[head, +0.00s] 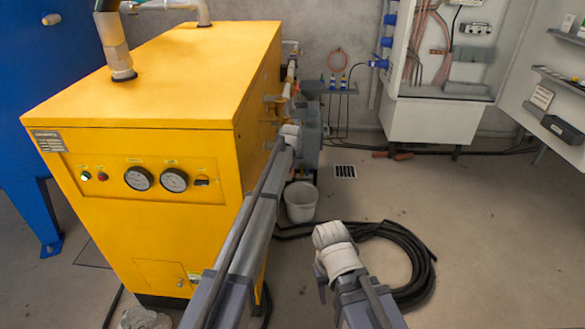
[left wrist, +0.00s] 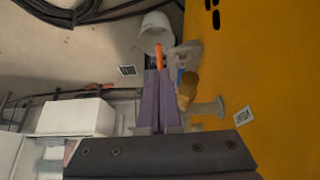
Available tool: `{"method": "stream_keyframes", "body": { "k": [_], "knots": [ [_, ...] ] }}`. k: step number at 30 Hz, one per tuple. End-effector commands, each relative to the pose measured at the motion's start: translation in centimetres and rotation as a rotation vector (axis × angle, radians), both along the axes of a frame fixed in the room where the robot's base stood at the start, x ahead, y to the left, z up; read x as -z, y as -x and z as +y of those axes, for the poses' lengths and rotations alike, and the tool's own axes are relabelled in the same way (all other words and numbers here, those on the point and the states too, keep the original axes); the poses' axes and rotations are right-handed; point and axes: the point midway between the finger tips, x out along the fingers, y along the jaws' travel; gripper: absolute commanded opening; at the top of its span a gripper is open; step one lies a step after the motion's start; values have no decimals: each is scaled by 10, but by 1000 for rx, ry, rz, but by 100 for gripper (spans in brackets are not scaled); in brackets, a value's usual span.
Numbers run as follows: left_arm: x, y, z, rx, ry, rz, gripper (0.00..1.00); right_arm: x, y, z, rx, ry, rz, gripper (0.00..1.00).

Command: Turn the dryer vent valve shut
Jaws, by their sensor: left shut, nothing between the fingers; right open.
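The yellow dryer (head: 150,75) stands at the left, and its side panel fills the right of the left wrist view (left wrist: 260,60). Beside that panel are a brass-coloured valve body (left wrist: 188,87) and an orange lever (left wrist: 159,56). My left gripper (left wrist: 159,72) is shut and empty, its fingertips at the near end of the lever; I cannot tell whether they touch. In the head view my left arm runs along the dryer's right side, and its fingers are hidden there. My right arm stands over the floor at lower centre; its fingers do not show.
A white bucket (head: 301,202) stands on the floor beside the dryer. A coiled black hose (head: 405,262) lies right of my right arm. A white cabinet (head: 433,121) is on the back wall. A floor drain (head: 345,171) lies before it. The floor at right is clear.

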Motion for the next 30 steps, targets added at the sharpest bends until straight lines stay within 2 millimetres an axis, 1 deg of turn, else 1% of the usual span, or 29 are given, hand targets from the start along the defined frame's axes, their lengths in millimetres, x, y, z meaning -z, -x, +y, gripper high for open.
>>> {"method": "stream_keyframes", "body": {
  "k": [1,4,16,20,26,30],
  "knots": [
    [11,-5,0,0,0,0,0,11,0,0,0,0,0,50],
    [17,-8,0,0,0,0,0,17,0,0,0,0,0,50],
    [17,-10,0,0,0,-1,0,17,0,0,0,0,0,50],
    [19,-9,1,0,0,-12,0,21,0,0,0,0,0,50],
    [27,-8,1,-2,-3,-72,0,35,0,0,0,1,0,50],
    [36,-7,1,-1,-5,-144,0,53,0,0,-1,2,-1,50]
  ]
}}
